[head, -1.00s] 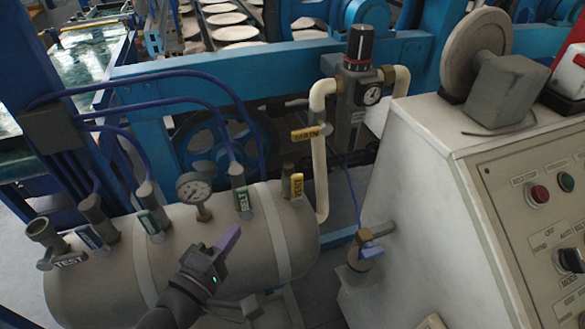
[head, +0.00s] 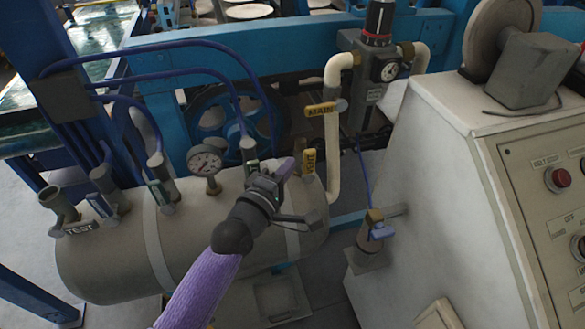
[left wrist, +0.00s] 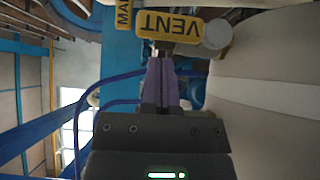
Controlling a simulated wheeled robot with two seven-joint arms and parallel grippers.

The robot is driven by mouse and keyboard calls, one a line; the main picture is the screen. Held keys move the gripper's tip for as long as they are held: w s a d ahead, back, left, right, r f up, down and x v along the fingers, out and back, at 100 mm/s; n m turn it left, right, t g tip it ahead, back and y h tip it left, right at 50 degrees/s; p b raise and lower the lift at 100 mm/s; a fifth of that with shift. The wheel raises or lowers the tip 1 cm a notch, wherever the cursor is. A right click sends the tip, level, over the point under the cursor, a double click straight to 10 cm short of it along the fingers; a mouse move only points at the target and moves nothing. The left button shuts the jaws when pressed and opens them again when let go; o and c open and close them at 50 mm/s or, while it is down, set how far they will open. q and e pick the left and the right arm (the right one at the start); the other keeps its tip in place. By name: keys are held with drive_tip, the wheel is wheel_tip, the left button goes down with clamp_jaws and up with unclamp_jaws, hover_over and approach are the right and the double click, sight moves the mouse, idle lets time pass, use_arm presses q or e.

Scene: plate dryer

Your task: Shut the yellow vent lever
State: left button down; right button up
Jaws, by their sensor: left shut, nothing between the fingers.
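The yellow vent lever (head: 310,161) stands upright on a stub at the right end of the grey tank (head: 110,262) in the head view. In the left wrist view the lever (left wrist: 168,26) lies across the top, its VENT label upside down, beside a pale round knob. My left gripper (head: 286,168) is shut and empty, with its purple fingertips just left of the lever in the head view. In the left wrist view the fingertips (left wrist: 161,66) point at the lever's label; I cannot tell whether they touch it. My right gripper is not in view.
A yellow MAIN lever (head: 321,109) sits on the white pipe just above. A pressure gauge (head: 205,160) and several labelled stubs stand left along the tank. A blue-handled valve (head: 380,231) and the control cabinet (head: 440,190) are to the right.

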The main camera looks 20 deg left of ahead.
use_arm(q)
drive_tip(key=shift+w+d, duration=0.3)
drive_tip(key=shift+d, duration=0.15)
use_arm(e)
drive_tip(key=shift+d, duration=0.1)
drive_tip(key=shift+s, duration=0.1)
